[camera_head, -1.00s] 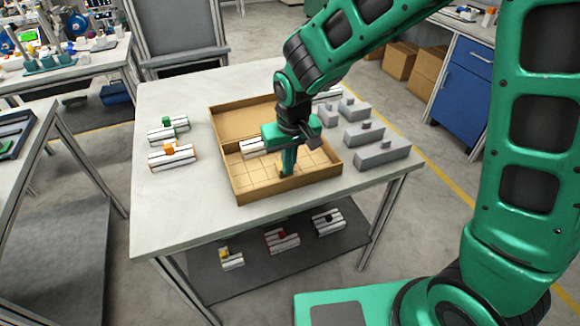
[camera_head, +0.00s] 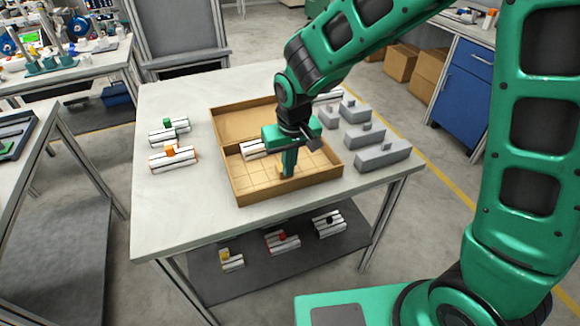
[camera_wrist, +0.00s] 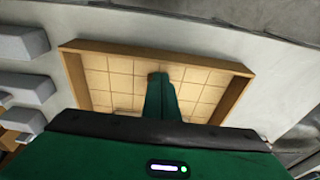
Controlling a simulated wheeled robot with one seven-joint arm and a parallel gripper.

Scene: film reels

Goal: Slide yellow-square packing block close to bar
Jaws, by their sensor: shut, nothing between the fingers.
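A white block with dark grooves (camera_head: 254,149) lies in the wooden tray (camera_head: 236,186), left of my gripper. My gripper hides its right end, and I cannot see a yellow square on it. A white block with a yellow knob (camera_head: 230,260) sits on the lower shelf. A bar is not clearly identifiable; a wooden divider crosses the tray behind the white block, partly hidden by my arm. My gripper (camera_head: 288,174) points down, shut and empty, low over the front gridded part of the tray. Its fingers (camera_wrist: 160,78) also show above the grid in the wrist view.
Orange-knobbed (camera_head: 172,158) and green-knobbed (camera_head: 168,129) white blocks stand left of the tray. Several grey stepped blocks (camera_head: 382,155) stand right of it. Red-knobbed (camera_head: 282,242) and black-knobbed (camera_head: 329,223) blocks lie on the lower shelf. The front table top is clear.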

